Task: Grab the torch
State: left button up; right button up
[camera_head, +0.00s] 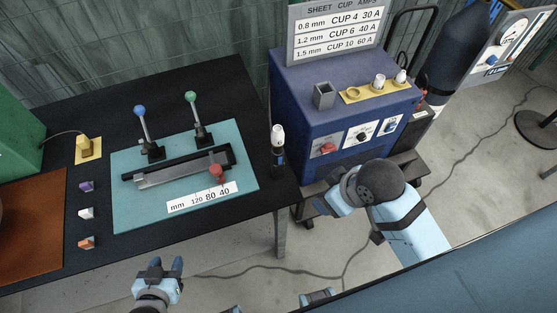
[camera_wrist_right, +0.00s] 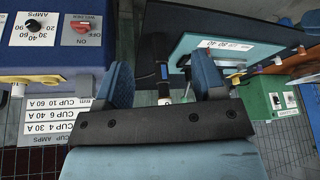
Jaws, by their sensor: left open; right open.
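The torch (camera_head: 277,151), black with a white tip, stands upright at the right edge of the black table (camera_head: 230,86). In the right wrist view, which is upside down, the torch (camera_wrist_right: 163,72) appears between the two fingers of my right gripper (camera_wrist_right: 163,78). That gripper is open and empty. In the head view my right gripper (camera_head: 324,204) is partly hidden, to the lower right of the torch and apart from it. My left gripper (camera_head: 167,266) is open and empty in front of the table's front edge, well away from the torch.
A blue welder cabinet (camera_head: 327,112) with knobs and a cup-amps sign (camera_head: 336,30) stands right of the torch. A teal board (camera_head: 133,204) with two levers and a red clamp lies left of it. A yellow tray (camera_head: 375,91) holds small cups.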

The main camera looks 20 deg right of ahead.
jog(key=w+a+r+n+y, duration=0.2)
jog(key=w+a+r+n, duration=0.25)
jog(key=w+a, duration=0.2)
notch_tip(320, 180, up, 10)
jog(key=f+n+g+h, duration=0.1)
jog(key=n+g+h, duration=0.3)
jog(key=n, duration=0.9)
send_over(278, 137)
jog(key=w, duration=0.2)
notch_tip(278, 137, down, 7)
jog(key=shift+s+f+p, duration=0.15)
jog(key=shift+p, duration=0.25)
jog(key=f, duration=0.1)
jog(key=f+p, duration=0.1)
jog(key=f, duration=0.2)
jog(key=shift+s+d+f, duration=0.2)
jog(key=shift+d+f, duration=0.05)
jog(key=shift+f, duration=0.55)
